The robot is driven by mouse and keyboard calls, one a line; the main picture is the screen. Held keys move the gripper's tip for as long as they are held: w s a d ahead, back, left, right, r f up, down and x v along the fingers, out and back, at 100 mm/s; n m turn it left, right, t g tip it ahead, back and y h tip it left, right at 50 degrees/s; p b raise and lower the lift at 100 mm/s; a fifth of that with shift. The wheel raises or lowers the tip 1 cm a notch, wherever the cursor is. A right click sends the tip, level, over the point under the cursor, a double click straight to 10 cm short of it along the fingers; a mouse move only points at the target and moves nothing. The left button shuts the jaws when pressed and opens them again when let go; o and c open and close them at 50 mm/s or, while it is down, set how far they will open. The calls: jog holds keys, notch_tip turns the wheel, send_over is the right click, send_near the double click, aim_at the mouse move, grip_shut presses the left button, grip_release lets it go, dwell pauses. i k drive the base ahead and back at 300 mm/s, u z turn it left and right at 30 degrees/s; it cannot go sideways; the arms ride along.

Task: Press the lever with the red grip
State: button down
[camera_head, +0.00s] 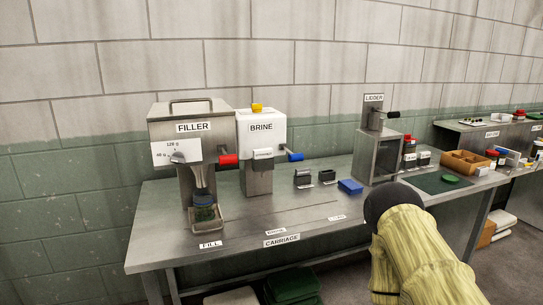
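The lever with the red grip (228,160) sticks out from the right side of the steel filler machine (185,110), roughly level. My gripper itself does not show.
The brine machine (262,160), with a blue-grip lever (295,156), stands just right of the red grip. The lidder (376,155) is farther right. Small dark blocks and a blue block (350,187) lie between. The bench front (300,214) is mostly clear.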

aim_at(225, 161)
jog(key=z, duration=1.1)
jog(key=k, duration=0.6)
jog(key=u, duration=1.65)
